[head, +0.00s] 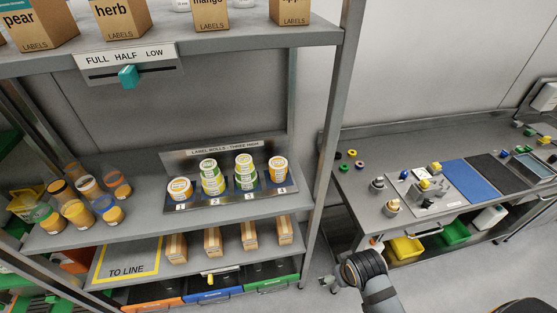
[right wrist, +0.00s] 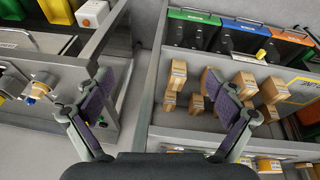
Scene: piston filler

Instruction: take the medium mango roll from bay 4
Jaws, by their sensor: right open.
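The label roll rack (head: 230,200) stands on the middle shelf, with bays numbered 1 to 4. In bay 4, at the right end, is a roll (head: 278,168) with an orange and white top; its size and flavour print are too small to read. Bay 1 holds another orange and white roll (head: 180,188). Bays 2 and 3 hold stacked green and yellow rolls (head: 210,178) (head: 244,173). My right gripper (head: 326,284) is low, right of the shelf unit and well apart from the rack. In the right wrist view it is open and empty (right wrist: 160,108). My left gripper is not in view.
The shelf post (head: 322,150) stands between the rack and the workbench (head: 360,205). An upper shelf with cartons (head: 122,17) overhangs. Several cups (head: 77,212) stand left of the rack. Small cartons (head: 249,235) and coloured bins (head: 271,276) lie below it. An aisle separates shelf and bench.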

